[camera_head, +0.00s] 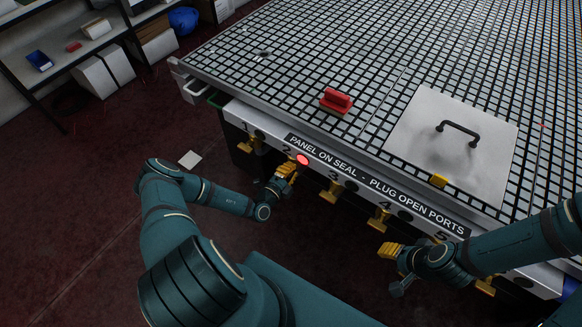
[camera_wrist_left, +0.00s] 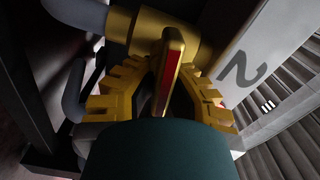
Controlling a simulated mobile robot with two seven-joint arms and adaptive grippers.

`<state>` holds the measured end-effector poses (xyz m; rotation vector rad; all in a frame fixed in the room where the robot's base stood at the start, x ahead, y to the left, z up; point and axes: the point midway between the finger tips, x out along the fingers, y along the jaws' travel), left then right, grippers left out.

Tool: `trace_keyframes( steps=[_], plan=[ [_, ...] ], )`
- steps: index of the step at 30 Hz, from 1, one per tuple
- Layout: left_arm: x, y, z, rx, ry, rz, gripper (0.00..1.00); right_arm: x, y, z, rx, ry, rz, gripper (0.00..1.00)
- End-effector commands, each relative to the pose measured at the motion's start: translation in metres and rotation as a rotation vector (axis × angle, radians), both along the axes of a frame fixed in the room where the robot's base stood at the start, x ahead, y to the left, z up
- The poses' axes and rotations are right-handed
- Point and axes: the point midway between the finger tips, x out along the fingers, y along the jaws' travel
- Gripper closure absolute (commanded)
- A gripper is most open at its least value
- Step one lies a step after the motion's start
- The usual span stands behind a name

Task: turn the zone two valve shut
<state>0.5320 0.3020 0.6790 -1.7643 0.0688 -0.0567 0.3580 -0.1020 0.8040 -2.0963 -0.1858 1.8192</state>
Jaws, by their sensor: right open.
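The zone two valve shows in the left wrist view as a brass body with a flat handle (camera_wrist_left: 172,62) that has a red stripe. The large "2" is on the panel beside it. My left gripper (camera_head: 287,172) is at this valve below the front label in the head view and hides most of it. In the left wrist view my left gripper's yellow fingers (camera_wrist_left: 168,88) close in on both sides of the handle, seemingly touching it. My right gripper (camera_head: 390,251) is open and apart from the valves, in front of the panel's right part.
A red light (camera_head: 302,159) glows by the number 2. Other brass valves sit along the panel, including zone one (camera_head: 247,145), zone three (camera_head: 332,191) and zone four (camera_head: 379,217).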

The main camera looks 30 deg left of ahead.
Motion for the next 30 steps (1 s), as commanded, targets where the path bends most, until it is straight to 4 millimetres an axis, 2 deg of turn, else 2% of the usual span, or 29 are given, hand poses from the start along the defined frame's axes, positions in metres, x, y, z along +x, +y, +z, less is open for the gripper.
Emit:
trace_keyframes(
  steps=[12, 29, 30],
  plan=[
    [-0.002, -0.0009, -0.0055, 0.185, -0.01, -0.002, 1.0, 0.002, -0.0004, 0.0057, -0.001, -0.005, -0.003, 0.53],
    [-0.0024, -0.0009, -0.0066, 0.21, -0.01, -0.002, 1.0, 0.002, -0.0004, 0.006, -0.001, -0.005, -0.003, 0.53],
    [-0.0024, -0.0009, -0.0066, 0.21, -0.01, -0.002, 0.82, 0.002, -0.0004, 0.006, -0.001, -0.005, -0.003, 0.53]
  ],
)
